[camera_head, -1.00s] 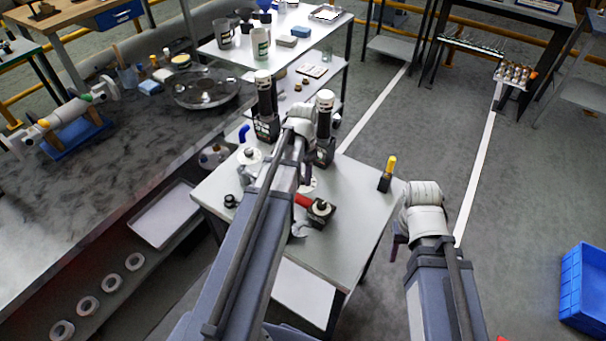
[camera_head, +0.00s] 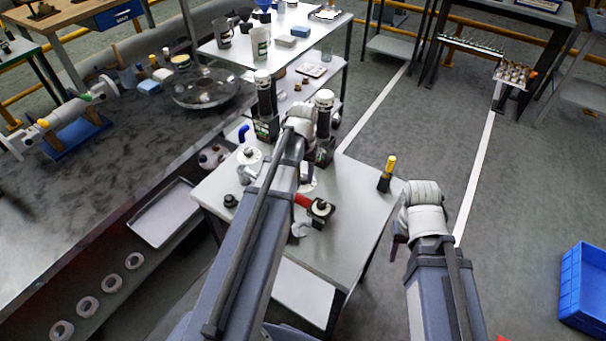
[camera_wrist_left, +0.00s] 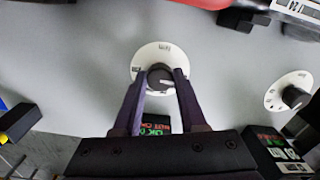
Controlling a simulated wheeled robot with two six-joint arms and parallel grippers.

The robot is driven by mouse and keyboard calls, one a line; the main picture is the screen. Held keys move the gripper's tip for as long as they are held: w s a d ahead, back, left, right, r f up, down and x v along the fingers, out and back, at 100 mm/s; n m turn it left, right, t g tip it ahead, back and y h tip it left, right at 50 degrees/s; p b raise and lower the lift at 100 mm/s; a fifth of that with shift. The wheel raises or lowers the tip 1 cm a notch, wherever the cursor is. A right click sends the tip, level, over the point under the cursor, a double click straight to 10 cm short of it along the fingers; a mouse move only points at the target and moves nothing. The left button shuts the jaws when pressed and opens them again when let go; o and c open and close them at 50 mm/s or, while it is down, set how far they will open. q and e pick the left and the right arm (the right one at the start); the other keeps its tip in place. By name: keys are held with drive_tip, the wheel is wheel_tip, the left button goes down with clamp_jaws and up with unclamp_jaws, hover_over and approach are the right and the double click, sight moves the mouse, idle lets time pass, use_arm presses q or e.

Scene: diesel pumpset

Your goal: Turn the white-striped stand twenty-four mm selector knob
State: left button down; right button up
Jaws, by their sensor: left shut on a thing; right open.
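In the left wrist view a black selector knob (camera_wrist_left: 159,78) with a light pointer mark sits on a round white dial (camera_wrist_left: 150,54) with small lettering. My left gripper (camera_wrist_left: 160,74) is shut on this knob, one dark finger on each side. In the head view my arm mostly hides that knob; the dial's edge (camera_head: 309,183) shows beside it. Two black stands with white-banded tops, a left one (camera_head: 265,100) and a right one (camera_head: 323,122), rise behind. The gripped knob lies before the right one. My right gripper (camera_head: 398,240) is open and empty, beside the table.
A second white dial with a black knob (camera_wrist_left: 292,97) lies to the right in the wrist view. A red-handled tool (camera_head: 303,200) and a black block (camera_head: 320,212) lie on the table (camera_head: 345,235). A yellow-topped black item (camera_head: 387,174) stands at its right side.

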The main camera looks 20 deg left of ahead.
sight(303, 177)
idle(0.4)
use_arm(q)
drive_tip(key=shift+c, duration=2.3)
unclamp_jaws()
wheel_tip(303, 177, up, 8)
drive_tip(key=p, duration=0.8)
drive_tip(key=shift+f, duration=0.1)
